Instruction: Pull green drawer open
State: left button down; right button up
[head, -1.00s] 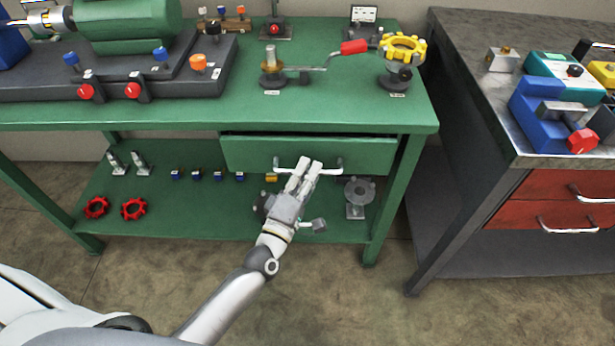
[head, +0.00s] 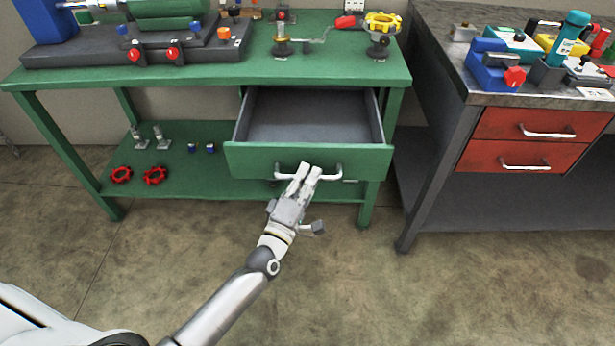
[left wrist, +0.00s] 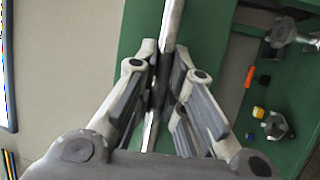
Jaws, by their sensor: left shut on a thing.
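The green drawer (head: 250,160) under the green workbench is pulled out, and its grey inside shows empty in the head view. Its front carries a pale metal handle (head: 328,174). My left gripper (head: 304,172) is shut on this handle, near its middle. In the left wrist view my left gripper (left wrist: 160,85) has its fingers on both sides of the handle bar (left wrist: 172,25), with the green drawer front behind it. The handle part between the fingers is partly hidden. My right gripper is not in view.
The green workbench top (head: 330,70) holds a yellow handwheel (head: 382,22) and other fittings. Red wheels (head: 154,175) lie on the lower shelf. A grey bench with red drawers (head: 500,155) stands at the right. The floor in front is clear.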

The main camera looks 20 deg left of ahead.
pick_arm(q)
jog(key=shift+s, duration=0.2)
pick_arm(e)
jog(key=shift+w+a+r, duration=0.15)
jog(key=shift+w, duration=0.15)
pick_arm(q)
jog(key=c, duration=1.5)
grip_release()
jog(key=v, duration=1.2)
jog(key=shift+f, duration=0.1)
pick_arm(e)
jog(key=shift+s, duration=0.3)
